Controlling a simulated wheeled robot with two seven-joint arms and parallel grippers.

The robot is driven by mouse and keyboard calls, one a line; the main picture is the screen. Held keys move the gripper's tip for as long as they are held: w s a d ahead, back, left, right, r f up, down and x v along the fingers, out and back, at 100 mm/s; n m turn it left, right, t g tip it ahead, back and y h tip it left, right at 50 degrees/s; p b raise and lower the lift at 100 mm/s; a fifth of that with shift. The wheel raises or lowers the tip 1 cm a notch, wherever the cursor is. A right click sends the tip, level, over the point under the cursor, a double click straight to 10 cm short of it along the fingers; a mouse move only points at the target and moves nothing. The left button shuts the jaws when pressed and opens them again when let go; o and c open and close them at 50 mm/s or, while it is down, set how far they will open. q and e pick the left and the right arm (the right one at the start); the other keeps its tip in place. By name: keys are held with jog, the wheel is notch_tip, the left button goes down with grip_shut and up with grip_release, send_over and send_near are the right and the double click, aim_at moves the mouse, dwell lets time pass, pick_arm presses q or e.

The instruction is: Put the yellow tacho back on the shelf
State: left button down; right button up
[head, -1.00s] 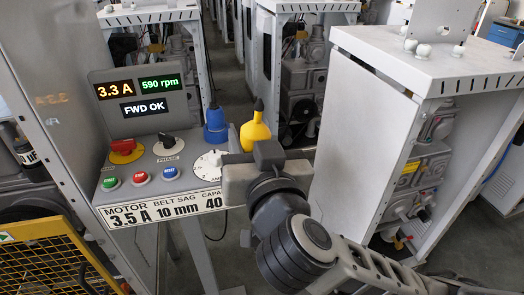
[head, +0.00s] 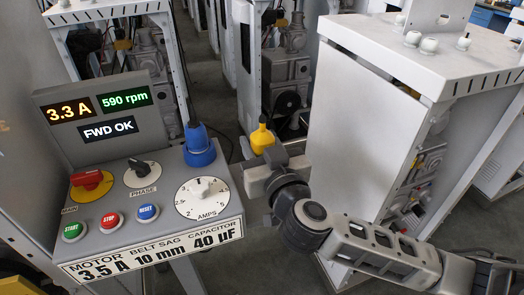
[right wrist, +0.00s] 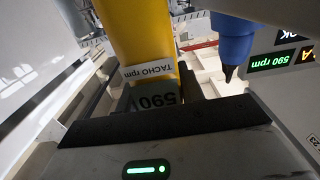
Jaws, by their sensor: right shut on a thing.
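The yellow tacho (head: 262,138) is upright in my right gripper (head: 272,160), to the right of the control console and clear of it. In the right wrist view its yellow body (right wrist: 137,38) rises beyond the jaws, with a "TACHO rpm" label and a 590 readout. My right gripper is shut on it; the fingertips are largely hidden. A blue pointed tool (head: 199,150) stands at the console's back right and also shows in the right wrist view (right wrist: 232,38). I cannot make out for certain which surface is the shelf. My left gripper is not in view.
The grey console (head: 160,225) carries buttons, knobs and a display (head: 100,115) reading 3.3 A, 590 rpm and FWD OK. Open floor shows between the machines behind.

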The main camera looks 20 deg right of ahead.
jog(key=shift+w+d+f, duration=0.2)
jog(key=shift+w+f, duration=0.05)
jog(key=shift+f, duration=0.15)
notch_tip(320, 180, down, 4)
jog(key=shift+w+r+b, duration=0.15)
jog(key=shift+b, duration=0.6)
jog(key=shift+r, duration=0.2)
jog(key=shift+f, duration=0.15)
jog(key=o, duration=1.1)
